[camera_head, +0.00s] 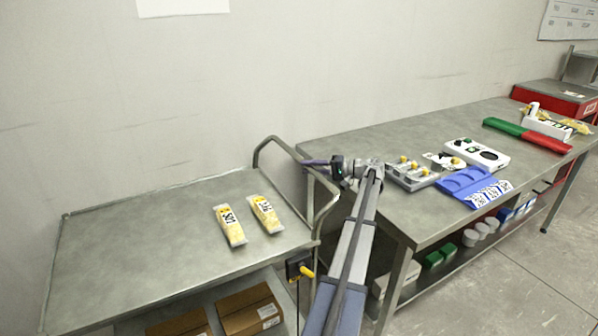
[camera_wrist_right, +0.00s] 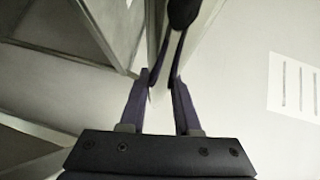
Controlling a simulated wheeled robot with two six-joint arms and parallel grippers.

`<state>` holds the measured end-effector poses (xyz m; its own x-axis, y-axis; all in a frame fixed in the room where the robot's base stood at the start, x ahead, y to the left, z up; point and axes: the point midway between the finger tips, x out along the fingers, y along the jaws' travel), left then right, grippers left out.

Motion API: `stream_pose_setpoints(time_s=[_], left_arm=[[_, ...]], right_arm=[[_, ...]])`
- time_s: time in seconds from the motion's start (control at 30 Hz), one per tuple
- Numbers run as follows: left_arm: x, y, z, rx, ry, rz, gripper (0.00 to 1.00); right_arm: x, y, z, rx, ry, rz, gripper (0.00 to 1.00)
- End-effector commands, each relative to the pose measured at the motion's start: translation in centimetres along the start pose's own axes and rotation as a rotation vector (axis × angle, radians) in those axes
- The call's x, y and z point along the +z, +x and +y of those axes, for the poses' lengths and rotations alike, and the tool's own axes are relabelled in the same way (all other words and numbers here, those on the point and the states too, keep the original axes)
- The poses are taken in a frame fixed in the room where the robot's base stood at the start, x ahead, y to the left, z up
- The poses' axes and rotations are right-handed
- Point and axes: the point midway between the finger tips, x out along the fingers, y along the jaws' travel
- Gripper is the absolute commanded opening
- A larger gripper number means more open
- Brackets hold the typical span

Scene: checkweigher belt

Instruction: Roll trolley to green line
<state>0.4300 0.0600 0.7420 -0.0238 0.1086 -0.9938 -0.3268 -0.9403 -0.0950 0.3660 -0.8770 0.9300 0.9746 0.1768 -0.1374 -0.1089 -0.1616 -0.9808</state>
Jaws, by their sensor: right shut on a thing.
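The trolley (camera_head: 130,240) is a grey metal cart at the left, with a bent tube handle (camera_head: 264,151) at its right end. Two yellow bags (camera_head: 229,226) with printed labels lie on its top, and cardboard boxes (camera_head: 249,312) sit on its lower shelf. My right gripper (camera_head: 316,163) is at the handle, its fingers shut on the tube. In the right wrist view the two fingers (camera_wrist_right: 162,82) stand close together with a bar between them; the exact contact is hard to see. My left gripper is not in view. No green line shows on the visible floor.
A metal workbench (camera_head: 335,150) stands close to the right of the trolley. It carries a grey tray, a blue tray (camera_head: 462,182), a white control box (camera_head: 476,154) and a green and red strip (camera_head: 528,134). A yellow lever (camera_head: 306,271) sits below the handle. A wall runs behind; open floor (camera_head: 500,290) lies front right.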

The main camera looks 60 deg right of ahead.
Motion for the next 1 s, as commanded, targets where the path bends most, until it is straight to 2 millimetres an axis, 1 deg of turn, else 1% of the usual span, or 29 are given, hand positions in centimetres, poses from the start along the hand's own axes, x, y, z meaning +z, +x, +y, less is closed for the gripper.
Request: stream_pose_setpoints(time_s=[0.17,0.57,0.6,0.83,1.0], left_arm=[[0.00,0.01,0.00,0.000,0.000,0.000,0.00],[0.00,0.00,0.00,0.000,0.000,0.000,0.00],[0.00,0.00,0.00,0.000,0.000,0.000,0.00],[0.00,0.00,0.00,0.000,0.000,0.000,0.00],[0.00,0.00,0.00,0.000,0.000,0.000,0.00]], right_arm=[[-0.61,-0.47,0.19,0.001,0.000,-0.003,0.00],[-0.66,-0.54,0.19,0.000,0.000,-0.004,0.00],[-0.66,-0.53,0.18,0.000,0.000,-0.004,0.34],[-0.67,-0.58,0.18,0.000,0.000,-0.003,0.60],[-0.66,-0.60,0.18,0.000,0.000,-0.002,0.61]])
